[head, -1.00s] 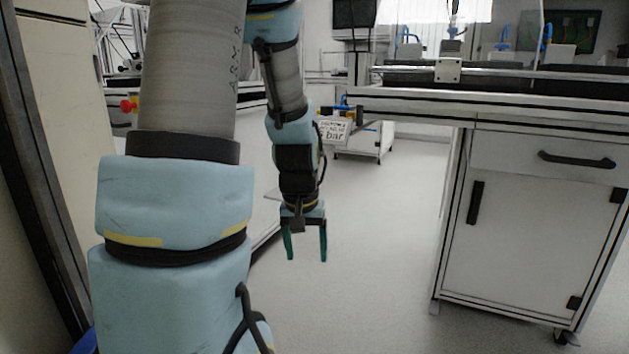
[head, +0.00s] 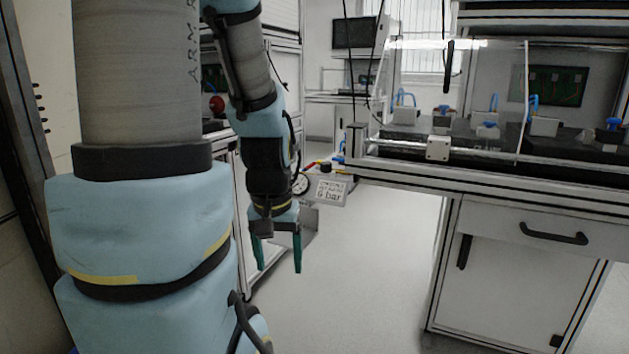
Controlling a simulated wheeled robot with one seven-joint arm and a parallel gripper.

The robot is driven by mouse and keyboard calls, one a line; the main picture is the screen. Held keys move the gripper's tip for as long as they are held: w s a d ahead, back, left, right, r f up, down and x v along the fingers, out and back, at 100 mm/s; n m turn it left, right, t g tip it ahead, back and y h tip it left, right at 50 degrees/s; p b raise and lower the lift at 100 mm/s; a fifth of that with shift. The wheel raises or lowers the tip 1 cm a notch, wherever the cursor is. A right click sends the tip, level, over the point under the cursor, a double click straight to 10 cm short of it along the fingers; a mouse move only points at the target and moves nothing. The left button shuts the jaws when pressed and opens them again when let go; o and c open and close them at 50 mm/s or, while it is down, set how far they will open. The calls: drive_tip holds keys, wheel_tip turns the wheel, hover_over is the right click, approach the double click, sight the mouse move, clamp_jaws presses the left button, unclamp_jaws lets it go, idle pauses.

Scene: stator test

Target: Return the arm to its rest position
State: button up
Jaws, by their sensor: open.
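My gripper (head: 277,254) hangs at the end of my arm, left of the picture's middle, with its two green fingers pointing down. The fingers stand apart and nothing is between them. Below them I see the pale floor and the side of a cabinet. My arm reaches up, then folds down, with light blue joint covers and grey links. Its near links fill much of the left side of the view and hide what stands behind them.
A workbench (head: 500,187) with a drawer, a cupboard door and a clear guard stands on the right. The grey floor (head: 355,290) between is clear.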

wheel_tip(320, 180, up, 21)
drive_tip(key=p, duration=1.8)
drive_tip(key=shift+p, duration=0.4)
